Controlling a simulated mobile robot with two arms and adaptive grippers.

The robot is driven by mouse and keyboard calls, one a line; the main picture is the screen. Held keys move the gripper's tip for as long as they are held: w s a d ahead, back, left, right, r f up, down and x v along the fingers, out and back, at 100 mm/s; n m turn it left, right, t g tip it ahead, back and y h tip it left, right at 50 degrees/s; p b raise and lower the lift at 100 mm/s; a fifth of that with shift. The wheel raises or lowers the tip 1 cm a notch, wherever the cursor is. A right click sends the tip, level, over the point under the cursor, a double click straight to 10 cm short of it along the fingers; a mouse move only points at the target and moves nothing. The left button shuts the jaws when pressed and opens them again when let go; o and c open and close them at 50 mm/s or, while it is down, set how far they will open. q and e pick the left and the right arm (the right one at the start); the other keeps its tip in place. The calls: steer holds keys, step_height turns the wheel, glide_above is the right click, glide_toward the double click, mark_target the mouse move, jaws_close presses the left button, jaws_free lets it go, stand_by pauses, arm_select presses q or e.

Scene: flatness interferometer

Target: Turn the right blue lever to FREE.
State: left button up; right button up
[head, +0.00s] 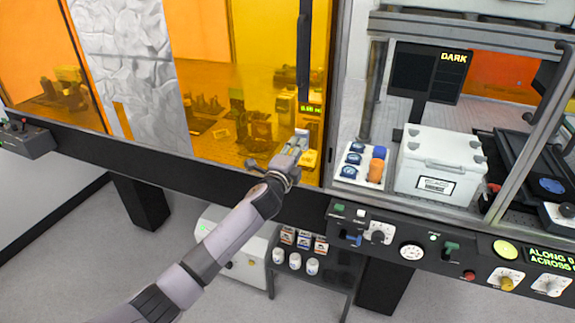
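A blue lever (351,238) sits on the dark front control panel (395,246), low and right of the picture's middle. Its label is too small to read, so I cannot tell its setting. No second blue lever can be made out. My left gripper (299,142) is up and left of the lever, in front of the orange window's lower right part and clear of the lever. Its fingers are small and I cannot tell whether they are apart or hold anything. My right gripper is not in view.
The panel also carries a green lever (451,248), a round gauge (412,251) and knobs. A white box (440,163) and a white tray (348,174) with blue-topped items stand behind it. A low shelf (339,273) with jars is below. A dark vertical handle (304,50) is above my gripper.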

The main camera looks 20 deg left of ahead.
arm_select(q)
steer(key=s, duration=1)
steer(key=shift+s+a, duration=0.15)
